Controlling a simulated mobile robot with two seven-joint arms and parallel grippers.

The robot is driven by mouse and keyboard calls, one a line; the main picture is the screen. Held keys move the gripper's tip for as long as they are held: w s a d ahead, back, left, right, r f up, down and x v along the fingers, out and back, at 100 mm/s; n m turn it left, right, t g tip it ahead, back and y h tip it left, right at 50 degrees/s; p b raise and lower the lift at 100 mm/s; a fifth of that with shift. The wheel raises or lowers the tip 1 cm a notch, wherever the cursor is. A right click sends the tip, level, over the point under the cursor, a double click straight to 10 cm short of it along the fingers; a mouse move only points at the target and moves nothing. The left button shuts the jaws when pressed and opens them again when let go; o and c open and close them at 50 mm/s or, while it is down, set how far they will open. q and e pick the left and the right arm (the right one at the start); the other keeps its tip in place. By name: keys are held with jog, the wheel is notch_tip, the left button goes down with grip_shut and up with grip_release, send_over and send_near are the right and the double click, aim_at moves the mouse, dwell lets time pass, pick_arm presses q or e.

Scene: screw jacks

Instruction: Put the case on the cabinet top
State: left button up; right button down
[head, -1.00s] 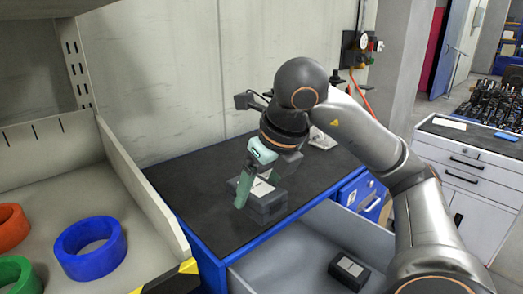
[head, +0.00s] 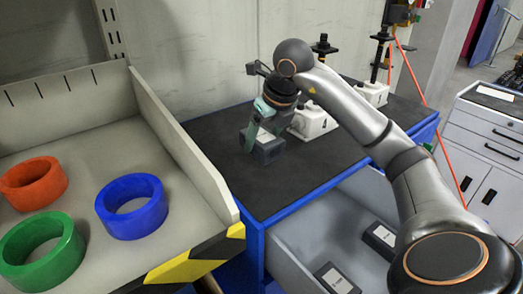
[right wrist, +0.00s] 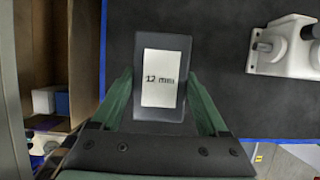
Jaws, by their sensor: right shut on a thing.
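The case is a dark grey box with a white label on top. In the head view the case (head: 268,152) is at the black cabinet top (head: 312,165), near its left part; I cannot tell whether it rests there or hangs just above. My right gripper (head: 262,133) has green fingers and points down, shut on the case. In the right wrist view the case (right wrist: 180,52) sits between both fingers, and its label reads "12 mm". My left gripper is not in view.
White screw jacks (head: 314,122) stand behind and right of the case. Below, an open grey drawer (head: 297,262) holds two dark cases (head: 379,238). A grey bin with red, green and blue rings (head: 131,207) is at left; its wall rises near the cabinet top.

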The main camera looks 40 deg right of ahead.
aim_at(266, 136)
jog(key=shift+w+d+f, duration=0.2)
jog(key=shift+w+f, duration=0.2)
jog(key=shift+f, duration=0.1)
jog(key=shift+w+d+f, duration=0.15)
jog(key=shift+w+f, duration=0.25)
jog(key=shift+f, duration=0.1)
jog(key=shift+w+d+f, duration=0.1)
jog(key=shift+w+f, duration=0.05)
jog(key=shift+f, duration=0.75)
jog(key=shift+w+d+f, duration=0.1)
jog(key=shift+f, duration=0.8)
grip_release()
jog(key=shift+a+f, duration=0.1)
jog(key=shift+f, duration=0.05)
jog(key=p+v, duration=0.1)
jog(key=v, duration=1.1)
jog(key=shift+s, duration=0.1)
